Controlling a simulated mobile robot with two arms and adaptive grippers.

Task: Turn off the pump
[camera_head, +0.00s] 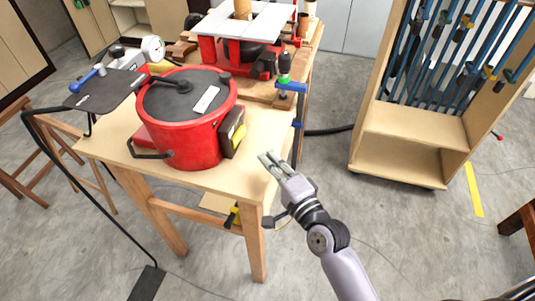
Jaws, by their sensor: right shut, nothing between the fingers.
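A red pump pot (192,135) with a dark lid stands on the wooden table (250,170). A black box with a yellow-and-red front (234,132) is fixed on its right side. My right gripper (268,158) is shut and empty. It is in front of the table's right edge, to the right of the box and apart from it in the picture. A white round gauge (153,48) and a blue-handled valve (88,79) show behind and left of the pot. My left gripper is not in view. Whether the pump is running cannot be told.
A blue clamp with a green handle (291,88) is on the table's right edge. A red device with a white top (240,28) stands at the back. A wooden rack (412,150) holds several blue clamps at the right. The grey floor between table and rack is mostly free.

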